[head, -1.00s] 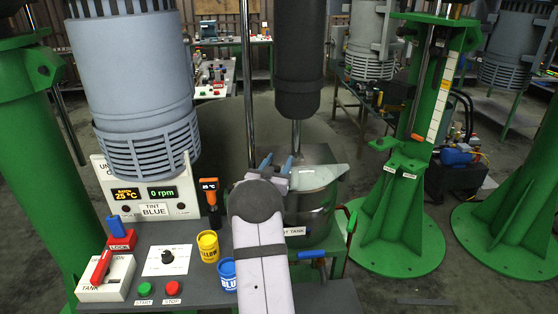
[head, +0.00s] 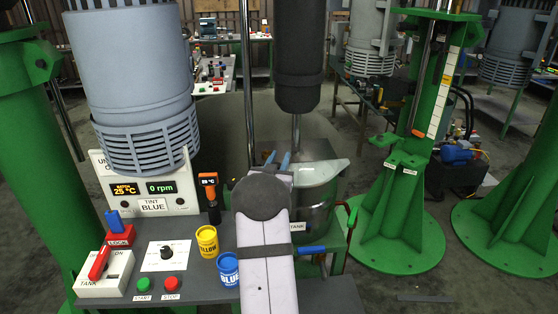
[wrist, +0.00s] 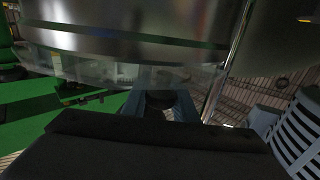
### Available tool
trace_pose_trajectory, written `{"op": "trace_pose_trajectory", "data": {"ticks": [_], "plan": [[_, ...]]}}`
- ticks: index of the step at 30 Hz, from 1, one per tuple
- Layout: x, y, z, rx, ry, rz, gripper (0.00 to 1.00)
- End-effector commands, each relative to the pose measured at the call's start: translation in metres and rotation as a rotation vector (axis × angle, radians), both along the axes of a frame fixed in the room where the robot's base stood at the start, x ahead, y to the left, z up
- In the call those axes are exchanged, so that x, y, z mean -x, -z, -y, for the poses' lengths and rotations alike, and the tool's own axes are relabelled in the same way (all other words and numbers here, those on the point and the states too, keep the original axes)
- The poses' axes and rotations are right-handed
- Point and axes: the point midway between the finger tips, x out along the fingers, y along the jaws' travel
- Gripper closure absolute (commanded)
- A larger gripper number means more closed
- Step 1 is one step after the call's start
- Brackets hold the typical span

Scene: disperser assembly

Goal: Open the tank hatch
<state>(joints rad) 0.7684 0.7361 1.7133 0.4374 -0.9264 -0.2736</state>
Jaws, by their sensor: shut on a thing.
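The tank (head: 314,216) is a shiny metal vessel right of the bench, behind my arm. The hatch (head: 318,174) is a pale, see-through half-round piece at its top. My gripper (head: 278,160) is at the hatch's left side, its blue-grey fingers pointing away. In the wrist view, the fingers (wrist: 159,106) stand either side of a small dark round knob (wrist: 160,100) and are shut on it. A see-through strip of the hatch (wrist: 100,70) runs just beyond, below the metal wall. My forearm hides part of the tank's front.
A dark mixer column (head: 299,50) with a thin shaft comes down behind the hatch. A thin upright rod (head: 249,80) stands to its left. Yellow (head: 207,242) and blue (head: 228,268) cups stand on the bench left of my arm. A green stand (head: 405,200) rises at the right.

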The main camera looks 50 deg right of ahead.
Motion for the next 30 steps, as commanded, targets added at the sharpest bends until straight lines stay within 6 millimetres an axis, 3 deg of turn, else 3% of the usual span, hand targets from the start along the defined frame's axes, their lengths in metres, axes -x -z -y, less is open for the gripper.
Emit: {"op": "trace_pose_trajectory", "data": {"ticks": [16, 30], "plan": [[0.063, 0.002, -0.033, 0.002, -0.291, 0.001, 1.00], [0.125, -0.003, -0.047, -0.001, -0.574, 0.002, 1.00]]}}
